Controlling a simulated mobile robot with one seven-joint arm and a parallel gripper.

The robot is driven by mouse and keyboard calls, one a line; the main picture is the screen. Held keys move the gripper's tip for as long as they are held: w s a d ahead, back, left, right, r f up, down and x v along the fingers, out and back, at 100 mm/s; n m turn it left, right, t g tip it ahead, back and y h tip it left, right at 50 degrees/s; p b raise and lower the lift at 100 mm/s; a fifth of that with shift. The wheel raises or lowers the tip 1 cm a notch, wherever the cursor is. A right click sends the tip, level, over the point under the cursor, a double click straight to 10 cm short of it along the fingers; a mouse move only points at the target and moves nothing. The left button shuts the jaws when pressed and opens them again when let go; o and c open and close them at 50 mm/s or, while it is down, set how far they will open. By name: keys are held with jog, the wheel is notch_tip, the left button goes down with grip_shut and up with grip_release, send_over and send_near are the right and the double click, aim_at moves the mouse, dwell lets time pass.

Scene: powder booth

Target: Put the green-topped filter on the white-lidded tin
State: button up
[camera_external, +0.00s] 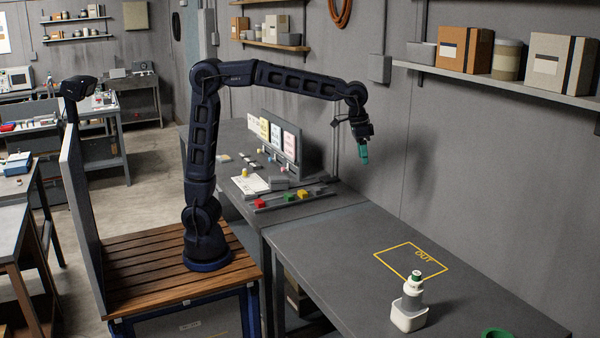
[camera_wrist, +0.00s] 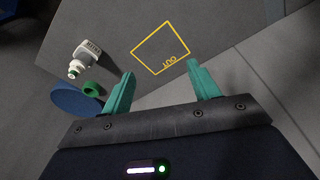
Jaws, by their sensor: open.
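A pale, upright object with a green top (camera_external: 415,274) stands on the table, its white block-like base (camera_external: 408,317) below a narrower neck. The green top also shows in the wrist view (camera_wrist: 73,73), at the upper left. I cannot tell whether this is one piece or a filter on something else. No separate white-lidded tin can be made out. My gripper (camera_external: 362,155) hangs in the air, high above the table and away from the objects. In the wrist view its two green fingers (camera_wrist: 160,88) are apart with nothing between them.
A yellow outline marked OUT (camera_external: 412,263) is on the bare table beside the pale object. A green ring-like thing (camera_external: 497,334) is nearby, next to a blue round thing (camera_wrist: 72,102). A wall shelf (camera_external: 500,84) with boxes runs above the table.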

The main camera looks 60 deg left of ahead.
jog(key=s+a+n+t, duration=0.1)
jog(key=s+a, duration=0.4)
jog(key=a, duration=0.5)
jog(key=s+a+n+t, duration=0.1)
jog(key=s+a, duration=0.4)
jog(key=a, duration=0.6)
jog(key=s+a+f+n, duration=0.1)
jog(key=s+a+f, duration=0.4)
jog(key=s, duration=0.3)
jog(key=s+a+f+n+t+y, duration=0.1)
jog(key=s+a+f+n, duration=0.1)
jog(key=s+a+f, duration=0.3)
jog(key=s+a, duration=0.3)
jog(key=shift+a+f, duration=0.15)
jog(key=shift+f, duration=0.15)
